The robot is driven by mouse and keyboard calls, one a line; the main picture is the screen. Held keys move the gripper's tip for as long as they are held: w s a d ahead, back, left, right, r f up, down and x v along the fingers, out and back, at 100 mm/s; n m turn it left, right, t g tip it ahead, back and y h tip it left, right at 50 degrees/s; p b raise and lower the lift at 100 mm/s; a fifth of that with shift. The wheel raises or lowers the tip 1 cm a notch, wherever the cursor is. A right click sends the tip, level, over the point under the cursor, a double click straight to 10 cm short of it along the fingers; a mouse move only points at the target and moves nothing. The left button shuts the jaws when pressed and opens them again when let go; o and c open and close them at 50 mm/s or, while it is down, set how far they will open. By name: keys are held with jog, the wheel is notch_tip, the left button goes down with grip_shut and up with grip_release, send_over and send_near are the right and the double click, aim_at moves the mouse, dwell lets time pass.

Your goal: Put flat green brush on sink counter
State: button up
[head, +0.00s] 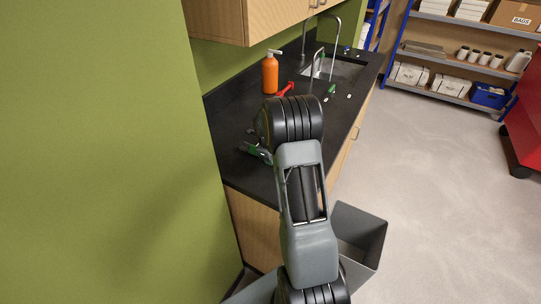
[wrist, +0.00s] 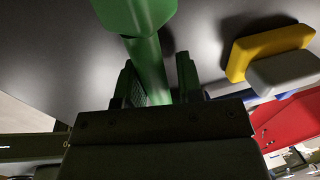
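The flat green brush (wrist: 148,62) fills the upper middle of the wrist view, its wide head at the top edge and its handle running down between my fingers. My gripper (wrist: 156,70) is open around the handle, with a narrow gap showing on the right side. In the head view a bit of green, likely the brush (head: 262,154), shows beside my wrist over the near end of the dark sink counter (head: 235,104). My arm hides most of the gripper there.
An orange pump bottle (head: 270,75), a red item (head: 285,90) and a green item (head: 330,90) stand on the counter before the sink (head: 338,68). In the wrist view, a yellow block (wrist: 268,47) and a grey block (wrist: 285,72) lie right of the fingers.

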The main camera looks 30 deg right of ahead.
jog(key=shift+o, duration=0.6)
jog(key=shift+w+d+r, duration=0.1)
jog(key=shift+w, duration=0.1)
jog(key=shift+o, duration=0.7)
jog(key=shift+s+a+r, duration=0.1)
jog(key=shift+a+r, duration=0.15)
jog(key=shift+d, duration=0.1)
notch_tip(320, 180, up, 11)
jog(key=a+b, duration=0.2)
jog(key=s+a+r+n+t, duration=0.2)
jog(key=s+a+r+n, duration=0.65)
jog(key=n, duration=0.45)
jog(key=s+a+f+n+t+y, duration=0.1)
jog(key=s+a+f+n+y, duration=0.1)
jog(key=s+a+n, duration=0.8)
jog(key=s+n, duration=0.4)
jog(key=n, duration=0.3)
jog(key=shift+f+n+t, duration=0.3)
jog(key=shift+f, duration=0.05)
jog(key=shift+c, duration=0.2)
